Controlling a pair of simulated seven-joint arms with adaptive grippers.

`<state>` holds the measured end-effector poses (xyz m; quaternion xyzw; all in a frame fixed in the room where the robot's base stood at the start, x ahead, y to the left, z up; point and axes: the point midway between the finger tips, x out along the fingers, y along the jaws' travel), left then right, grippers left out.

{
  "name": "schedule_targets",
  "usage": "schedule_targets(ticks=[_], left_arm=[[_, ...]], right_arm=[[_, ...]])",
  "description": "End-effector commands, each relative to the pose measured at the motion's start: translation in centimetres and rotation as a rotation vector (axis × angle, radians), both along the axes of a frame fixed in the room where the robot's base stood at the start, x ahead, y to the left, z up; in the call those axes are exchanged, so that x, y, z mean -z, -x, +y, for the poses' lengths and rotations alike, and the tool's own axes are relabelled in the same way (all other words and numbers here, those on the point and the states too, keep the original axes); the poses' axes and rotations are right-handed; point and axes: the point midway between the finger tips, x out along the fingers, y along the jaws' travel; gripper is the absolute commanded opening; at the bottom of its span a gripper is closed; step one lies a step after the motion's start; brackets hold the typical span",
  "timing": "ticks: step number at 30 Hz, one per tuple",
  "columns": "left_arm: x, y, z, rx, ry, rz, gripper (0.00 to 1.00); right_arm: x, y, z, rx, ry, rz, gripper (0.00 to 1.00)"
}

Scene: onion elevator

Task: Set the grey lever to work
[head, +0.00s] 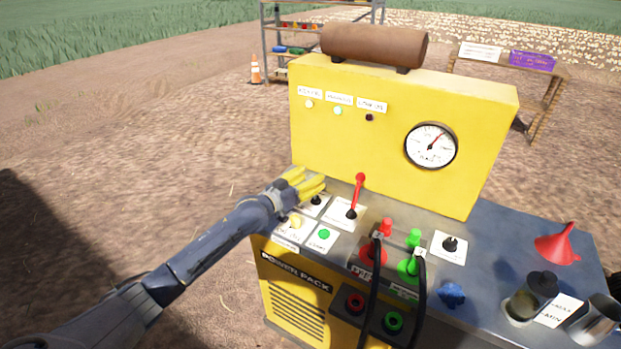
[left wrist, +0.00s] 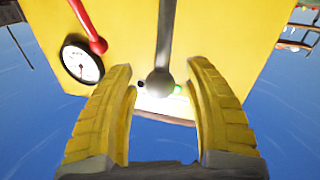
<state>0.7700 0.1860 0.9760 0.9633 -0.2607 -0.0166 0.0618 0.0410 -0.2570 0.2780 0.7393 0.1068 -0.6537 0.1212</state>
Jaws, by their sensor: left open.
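The grey lever (left wrist: 163,40) shows in the left wrist view as a grey rod with a round knob. Its knob end lies between the two yellow fingers of my left gripper (left wrist: 159,72), with visible gaps on both sides. In the head view my left gripper (head: 307,184) is over the left end of the panel and hides most of the lever; a dark lever base (head: 316,200) shows just below the fingers. My left gripper is open. My right gripper is not in view.
A red lever (head: 357,192) stands close to the right of my left gripper; it also shows in the left wrist view (left wrist: 88,25). Yellow (head: 296,222) and green (head: 323,234) buttons lie below. The yellow cabinet wall (head: 340,150) rises behind. Red and green plugs (head: 413,260) with black cables stand farther right.

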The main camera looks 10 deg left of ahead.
Motion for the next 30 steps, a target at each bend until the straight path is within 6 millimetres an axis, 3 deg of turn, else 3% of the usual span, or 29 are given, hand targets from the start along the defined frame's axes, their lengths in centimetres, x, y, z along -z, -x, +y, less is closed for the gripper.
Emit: schedule_targets(ticks=[2, 14, 25, 30], left_arm=[[0.0, 0.0, 0.0, 0.0, 0.0, 0.0, 0.47], [0.0, 0.0, 0.0, 0.0, 0.0, 0.0, 0.0], [0.0, 0.0, -0.1, 0.001, -0.001, 0.002, 0.0], [-0.3, -0.7, -1.2, 0.014, -0.009, 0.029, 0.0]], right_arm=[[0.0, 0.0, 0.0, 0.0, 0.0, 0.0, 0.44], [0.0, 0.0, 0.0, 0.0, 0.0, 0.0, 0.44], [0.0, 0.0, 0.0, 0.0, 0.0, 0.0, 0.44], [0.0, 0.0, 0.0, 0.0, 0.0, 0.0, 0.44]])
